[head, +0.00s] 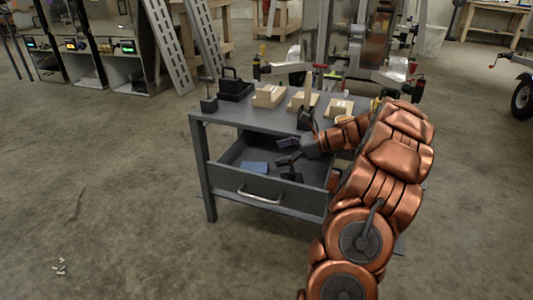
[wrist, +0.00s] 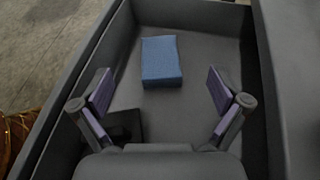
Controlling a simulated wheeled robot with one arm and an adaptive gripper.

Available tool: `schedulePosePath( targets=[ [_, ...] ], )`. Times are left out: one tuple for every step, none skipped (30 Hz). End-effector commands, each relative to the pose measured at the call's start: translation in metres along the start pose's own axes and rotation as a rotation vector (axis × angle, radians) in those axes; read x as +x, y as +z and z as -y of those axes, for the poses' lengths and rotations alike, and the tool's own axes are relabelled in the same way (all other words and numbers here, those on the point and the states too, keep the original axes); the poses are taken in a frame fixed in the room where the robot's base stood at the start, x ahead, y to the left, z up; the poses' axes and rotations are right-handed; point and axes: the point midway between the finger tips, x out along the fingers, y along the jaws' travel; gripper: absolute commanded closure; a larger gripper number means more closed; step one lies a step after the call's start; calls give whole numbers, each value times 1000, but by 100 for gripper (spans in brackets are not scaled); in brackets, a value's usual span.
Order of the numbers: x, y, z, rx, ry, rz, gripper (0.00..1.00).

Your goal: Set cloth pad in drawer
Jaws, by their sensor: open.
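The blue cloth pad (wrist: 161,61) lies flat on the floor of the open drawer (head: 256,186). In the head view the pad (head: 255,167) is toward the left part of the drawer. My gripper (wrist: 159,92) is open and empty, with its two fingers spread wide. In the wrist view the pad lies ahead of and between the fingertips, apart from both. In the head view my gripper (head: 288,150) is over the right part of the drawer. The drawer has a light metal handle (head: 260,193) on its front.
The grey table top (head: 228,111) above the drawer bears a black bin (head: 235,87) and several wooden blocks (head: 269,96). A dark flat item (wrist: 124,124) lies in the drawer near my left finger. Drawer walls stand close on both sides.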

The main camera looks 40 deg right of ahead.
Motion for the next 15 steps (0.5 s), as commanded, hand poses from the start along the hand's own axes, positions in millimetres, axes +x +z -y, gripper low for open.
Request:
schedulePosePath(
  targets=[
    [-12, 3, 2, -1, -5, -1, 2],
    [-17, 3, 2, -2, -5, -2, 2],
    [-24, 3, 2, -2, -6, -3, 2],
    [-28, 3, 2, -2, -6, -3, 2],
    [-32, 2, 2, -3, -5, -3, 2],
    [-38, 2, 1, -3, -3, -2, 2],
    [-41, 2, 1, -3, -3, -1, 2],
    [-44, 2, 1, -3, -2, 0, 2],
    [-48, 2, 1, -2, -2, 0, 2],
    [-50, 2, 0, -2, -2, 0, 2],
    [-51, 1, 0, -2, -2, -1, 2],
    [-53, 1, 0, -2, -1, -1, 2],
    [-54, 1, 0, -2, -1, -2, 2],
    [-54, 0, 0, -2, -1, -2, 2],
    [-55, 0, 0, -2, -1, -2, 2]
  ],
)
